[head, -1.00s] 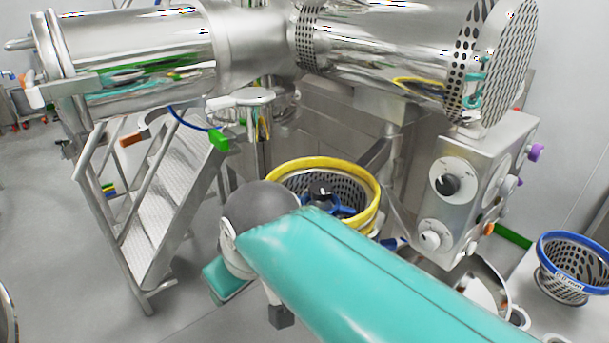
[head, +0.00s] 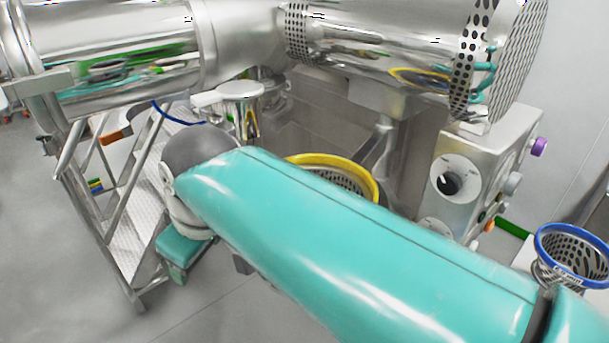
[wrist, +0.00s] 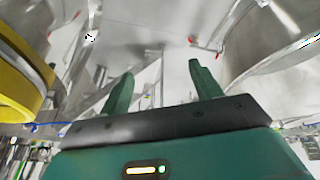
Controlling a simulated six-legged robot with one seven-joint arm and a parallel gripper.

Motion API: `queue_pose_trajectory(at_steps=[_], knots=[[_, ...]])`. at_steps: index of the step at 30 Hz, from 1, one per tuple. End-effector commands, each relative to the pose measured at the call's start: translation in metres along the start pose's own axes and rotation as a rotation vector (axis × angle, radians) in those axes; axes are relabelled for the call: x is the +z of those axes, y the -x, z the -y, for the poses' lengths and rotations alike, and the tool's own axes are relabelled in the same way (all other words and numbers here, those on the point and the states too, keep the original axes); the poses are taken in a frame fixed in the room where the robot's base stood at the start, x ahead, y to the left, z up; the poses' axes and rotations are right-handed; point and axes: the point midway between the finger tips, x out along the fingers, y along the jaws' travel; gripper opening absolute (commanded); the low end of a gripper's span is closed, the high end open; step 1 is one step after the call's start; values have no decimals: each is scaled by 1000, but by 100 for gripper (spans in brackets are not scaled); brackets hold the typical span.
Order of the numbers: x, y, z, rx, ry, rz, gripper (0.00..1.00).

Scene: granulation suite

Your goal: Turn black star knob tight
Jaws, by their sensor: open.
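A black knob (head: 447,184) sits on a round white dial on the front of the steel control box, at the right of the head view. I cannot tell whether it is star-shaped, and I see no clear star knob elsewhere. My gripper (wrist: 160,82) shows in the wrist view with its two green fingers apart and nothing between them.
The steel control box (head: 480,160) carries purple and orange knobs on its side. A yellow-rimmed perforated basket (head: 345,164) is partly behind my arm. Steel steps (head: 135,215) stand left, big steel drums (head: 380,50) span above, and a blue-rimmed basket (head: 577,243) is at the right.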

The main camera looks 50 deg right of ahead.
Motion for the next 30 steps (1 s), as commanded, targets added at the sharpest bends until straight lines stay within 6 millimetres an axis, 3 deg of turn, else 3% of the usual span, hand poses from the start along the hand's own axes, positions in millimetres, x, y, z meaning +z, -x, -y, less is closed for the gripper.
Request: queue_pose_trajectory(at_steps=[14,21,25,30], knots=[[0,75,-93,-38,294,144,64],[25,151,-167,-140,556,264,64],[40,185,-188,-205,669,302,64],[49,202,-196,-245,731,317,64]])
